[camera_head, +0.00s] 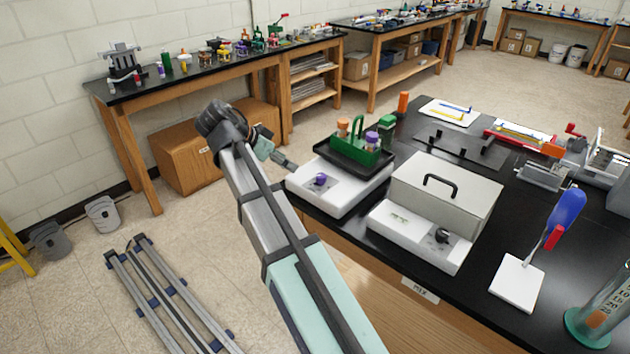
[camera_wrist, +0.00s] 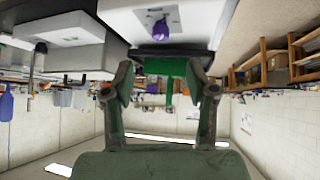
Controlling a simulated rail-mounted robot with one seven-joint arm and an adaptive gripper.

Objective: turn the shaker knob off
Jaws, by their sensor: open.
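The shaker (camera_head: 340,192) is a white box at the table's near left edge, with a black tray on top. Its purple knob (camera_head: 321,180) is on the low front part. In the wrist view, which appears upside down, the purple knob (camera_wrist: 160,30) is near the top centre, beyond the fingers. My gripper (camera_head: 289,164) is just left of the shaker, apart from the knob. Its two fingers (camera_wrist: 160,82) are spread with nothing between them. The knob's pointer and markings are too small to read.
A green rack (camera_head: 359,141) with capped bottles stands on the shaker's tray. A white lidded device with a black knob (camera_head: 442,235) stands to the right. Further right are a white stand with a blue-handled tool (camera_head: 566,210) and a graduated cylinder (camera_head: 600,310). Open floor lies left of the table.

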